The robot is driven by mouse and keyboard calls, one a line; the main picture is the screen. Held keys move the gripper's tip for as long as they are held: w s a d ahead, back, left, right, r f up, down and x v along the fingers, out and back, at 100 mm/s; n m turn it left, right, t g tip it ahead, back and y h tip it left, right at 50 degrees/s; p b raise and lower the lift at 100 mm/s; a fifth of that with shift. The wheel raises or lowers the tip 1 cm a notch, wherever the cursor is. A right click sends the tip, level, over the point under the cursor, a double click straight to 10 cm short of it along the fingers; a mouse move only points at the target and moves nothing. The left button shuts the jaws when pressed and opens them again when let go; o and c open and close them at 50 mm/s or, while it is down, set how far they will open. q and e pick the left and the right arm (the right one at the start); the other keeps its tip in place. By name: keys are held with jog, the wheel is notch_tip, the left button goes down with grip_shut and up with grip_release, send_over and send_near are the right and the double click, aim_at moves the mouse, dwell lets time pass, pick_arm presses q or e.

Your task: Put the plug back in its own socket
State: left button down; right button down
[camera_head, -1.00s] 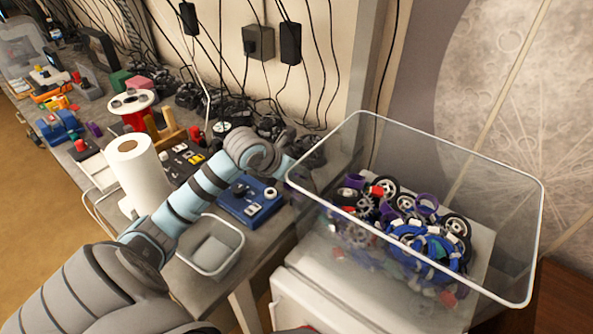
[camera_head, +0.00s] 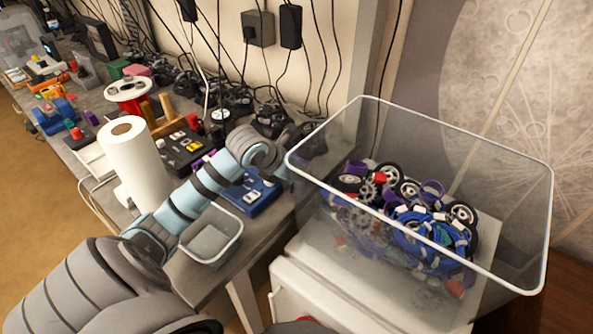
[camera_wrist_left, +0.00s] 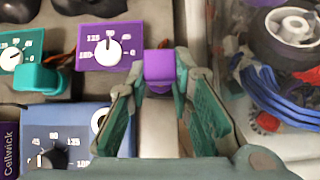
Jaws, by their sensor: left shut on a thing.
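My left gripper (camera_wrist_left: 158,85) is shut on a small purple plug (camera_wrist_left: 160,68), held between its green fingers in the left wrist view. Just left of the plug is a purple panel (camera_wrist_left: 85,54) with a white dial. A teal panel (camera_wrist_left: 10,62) with a dial lies farther left, with a teal plug (camera_wrist_left: 40,78) by it. A blue unit (camera_wrist_left: 75,115) with a black dial and a white ring is below, left of the fingers. In the head view, the gripper tips are hidden behind my wrist and the bin; the blue unit (camera_head: 262,203) shows beside my forearm. My right gripper is not in view.
A clear bin (camera_head: 420,122) of wheels and coloured parts stands close right of my left wrist. A paper towel roll (camera_head: 137,165) and a small clear tray (camera_head: 238,236) flank my forearm.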

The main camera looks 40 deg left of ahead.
pick_arm(q)
jog(key=shift+f+b, duration=0.1)
jog(key=shift+b, duration=0.35)
dwell(0.8)
jog(key=shift+f, duration=0.1)
jog(key=shift+f+b, duration=0.3)
jog(key=shift+b, duration=0.15)
jog(key=shift+s, duration=0.1)
jog(key=shift+f, duration=0.1)
jog(key=shift+s+f, duration=0.1)
jog(key=shift+s, duration=0.05)
